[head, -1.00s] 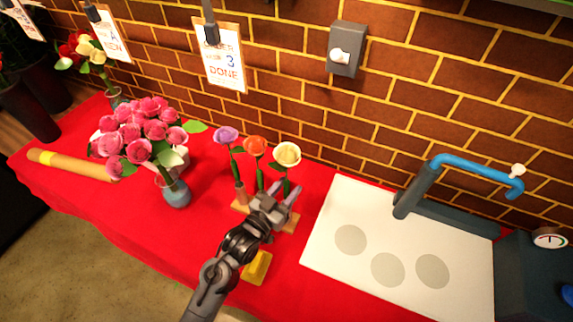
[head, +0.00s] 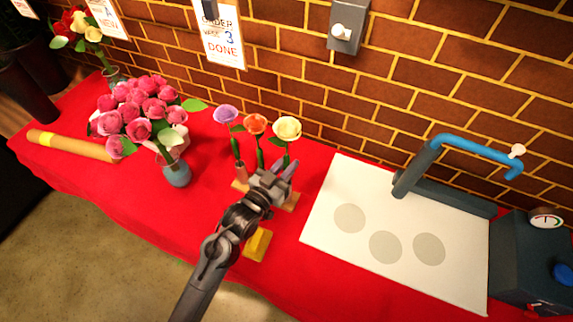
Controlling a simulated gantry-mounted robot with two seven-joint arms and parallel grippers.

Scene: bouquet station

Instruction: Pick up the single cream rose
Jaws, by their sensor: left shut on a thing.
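The single cream rose (head: 287,129) stands upright at the right end of a row of three single flowers, with a green stem below its bloom. Beside it are an orange rose (head: 255,124) and a purple rose (head: 225,114). The three stand in a wooden holder (head: 291,202), partly hidden by my gripper. My left gripper (head: 284,173) is at the cream rose's stem, below the bloom, and is shut on it. The fingers hide the lower stem. My right gripper is not in view.
A blue vase (head: 176,174) of pink roses (head: 140,112) stands to the left, near a brown paper roll (head: 72,145). A white mat (head: 330,222) with grey circles and a blue tap (head: 478,142) lie right. A yellow block (head: 257,243) sits in front.

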